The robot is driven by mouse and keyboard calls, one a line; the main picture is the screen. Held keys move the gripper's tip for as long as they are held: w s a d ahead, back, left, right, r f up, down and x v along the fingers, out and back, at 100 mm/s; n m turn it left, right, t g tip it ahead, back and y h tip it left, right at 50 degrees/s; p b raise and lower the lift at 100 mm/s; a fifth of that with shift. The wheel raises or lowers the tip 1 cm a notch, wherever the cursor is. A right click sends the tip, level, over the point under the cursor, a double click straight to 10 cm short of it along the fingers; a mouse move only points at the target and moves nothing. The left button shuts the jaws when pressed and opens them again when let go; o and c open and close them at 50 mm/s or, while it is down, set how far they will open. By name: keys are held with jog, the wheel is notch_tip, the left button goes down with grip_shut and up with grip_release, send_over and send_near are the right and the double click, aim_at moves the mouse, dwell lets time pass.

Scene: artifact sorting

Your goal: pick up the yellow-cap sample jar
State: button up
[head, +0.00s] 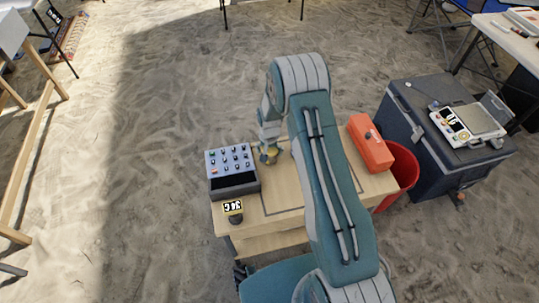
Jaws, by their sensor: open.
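My gripper (269,147) points down over the light wooden table (280,197), left of my arm, which covers much of the tabletop. It is open. A small yellow patch (269,157) shows at the fingertips. It looks like the yellow-cap sample jar, mostly hidden by the gripper. I cannot tell whether the fingers are around it, touching it or just above it.
A blue panel with several knobs (229,159) and a dark bin (235,187) stand at the table's left. An orange box (370,143), red bucket (404,166) and dark cooler (420,120) are right.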

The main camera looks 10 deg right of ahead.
jog(key=shift+d+f, duration=0.25)
jog(key=shift+f, duration=0.05)
jog(key=shift+a, duration=0.1)
jog(key=c, duration=1)
jog(key=shift+o, duration=0.2)
